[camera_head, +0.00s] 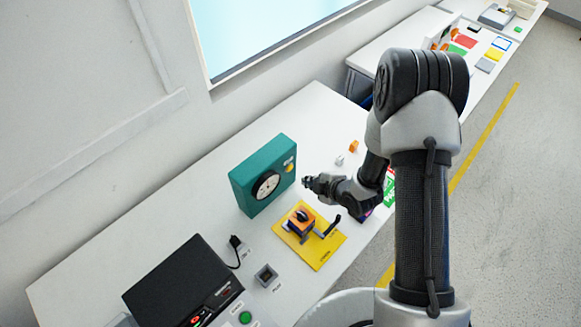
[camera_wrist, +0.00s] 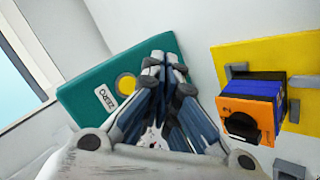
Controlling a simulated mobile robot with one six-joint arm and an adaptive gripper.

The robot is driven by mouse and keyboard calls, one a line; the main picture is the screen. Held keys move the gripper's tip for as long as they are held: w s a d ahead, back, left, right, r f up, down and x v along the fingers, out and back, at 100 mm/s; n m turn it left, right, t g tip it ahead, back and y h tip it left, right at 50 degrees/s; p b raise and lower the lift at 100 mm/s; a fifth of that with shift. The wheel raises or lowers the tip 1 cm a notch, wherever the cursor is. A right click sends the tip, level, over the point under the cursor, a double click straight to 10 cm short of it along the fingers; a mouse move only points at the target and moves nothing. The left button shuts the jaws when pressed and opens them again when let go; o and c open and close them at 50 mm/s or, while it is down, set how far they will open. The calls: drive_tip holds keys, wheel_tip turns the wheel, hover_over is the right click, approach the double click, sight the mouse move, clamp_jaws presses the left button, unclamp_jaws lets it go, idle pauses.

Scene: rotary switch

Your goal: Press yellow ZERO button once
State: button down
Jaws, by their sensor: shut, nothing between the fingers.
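The yellow ZERO button (camera_head: 289,164) is a round disc on the front face of a teal box (camera_head: 248,178), above and right of its white dial (camera_head: 265,186). In the wrist view the button (camera_wrist: 126,85) shows whole, beside a white label (camera_wrist: 105,97) reading ZERO. My gripper (camera_head: 307,181) is shut and empty, in front of the box near the button, with a small gap visible. In the wrist view its fingertips (camera_wrist: 158,60) lie right of the button and cover part of the box.
A yellow plate (camera_head: 325,246) carries an orange and blue rotary switch (camera_head: 301,218) with a dark lever, close below my gripper. A black case (camera_head: 180,285) sits at the near left. Small orange and white pieces (camera_head: 353,147) lie beyond my gripper. The table behind the box is clear.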

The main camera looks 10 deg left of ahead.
sight(290, 168)
drive_tip(key=shift+w+a+b, duration=0.4)
drive_tip(key=shift+w+a, duration=0.7)
drive_tip(key=shift+a, duration=0.3)
drive_tip(key=shift+a, duration=0.1)
idle(0.4)
drive_tip(key=shift+w+a+b, duration=0.25)
drive_tip(key=shift+b, duration=0.1)
drive_tip(key=shift+w+a, duration=0.25)
drive_tip(key=shift+a, duration=0.05)
idle(0.7)
idle(0.3)
drive_tip(key=shift+s+d+b, duration=0.45)
drive_tip(key=shift+s+d, duration=0.1)
drive_tip(key=shift+d, duration=0.1)
